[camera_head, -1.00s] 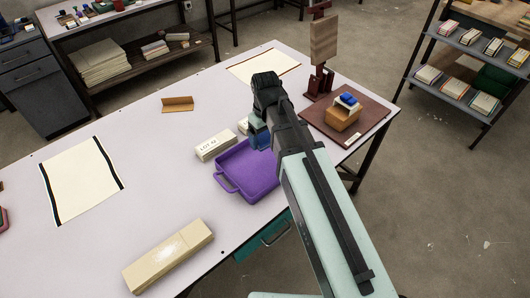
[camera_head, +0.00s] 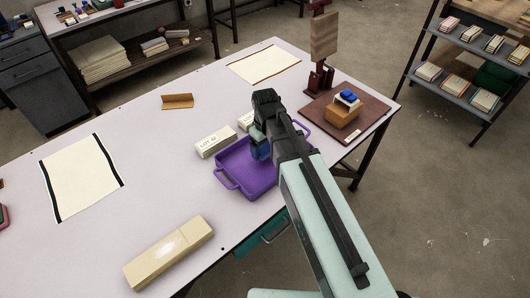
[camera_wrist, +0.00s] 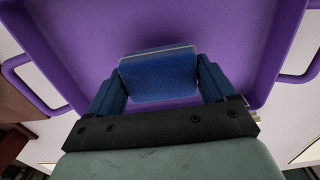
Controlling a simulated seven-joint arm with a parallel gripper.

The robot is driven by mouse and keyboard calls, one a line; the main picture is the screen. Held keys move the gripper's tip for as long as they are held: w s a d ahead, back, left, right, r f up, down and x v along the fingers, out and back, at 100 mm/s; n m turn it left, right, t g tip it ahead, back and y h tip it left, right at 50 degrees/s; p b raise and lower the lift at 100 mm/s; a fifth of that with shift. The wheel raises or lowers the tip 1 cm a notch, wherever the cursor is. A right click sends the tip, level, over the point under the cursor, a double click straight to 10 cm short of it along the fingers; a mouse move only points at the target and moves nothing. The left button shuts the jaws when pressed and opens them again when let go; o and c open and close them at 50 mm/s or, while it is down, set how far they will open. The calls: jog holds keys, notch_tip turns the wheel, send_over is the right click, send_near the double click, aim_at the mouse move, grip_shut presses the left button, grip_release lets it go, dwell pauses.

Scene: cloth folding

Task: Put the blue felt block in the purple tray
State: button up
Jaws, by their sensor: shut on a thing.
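The blue felt block (camera_wrist: 158,76) is between my gripper's fingers in the wrist view, with a thin pale edge along its top. My gripper (camera_wrist: 160,88) is shut on it. The purple tray (camera_wrist: 75,35) with looped handles fills the view behind the block. In the head view, my gripper (camera_head: 260,149) is over the right part of the purple tray (camera_head: 236,160). My arm hides part of the tray's right side. I cannot tell whether the block touches the tray floor.
A white labelled box (camera_head: 215,141) stands just behind the tray, with another pale box (camera_head: 245,121) beside it. A brown board (camera_head: 372,112) at right bears a tan block (camera_head: 342,114) with a small blue-topped item (camera_head: 348,97). A beige long box (camera_head: 168,253) lies front left.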

aim_at(265, 153)
jog(key=shift+f, duration=1.6)
jog(key=shift+f, duration=0.1)
jog(key=o, duration=0.9)
jog(key=shift+c, duration=0.2)
jog(key=shift+r, duration=6.1)
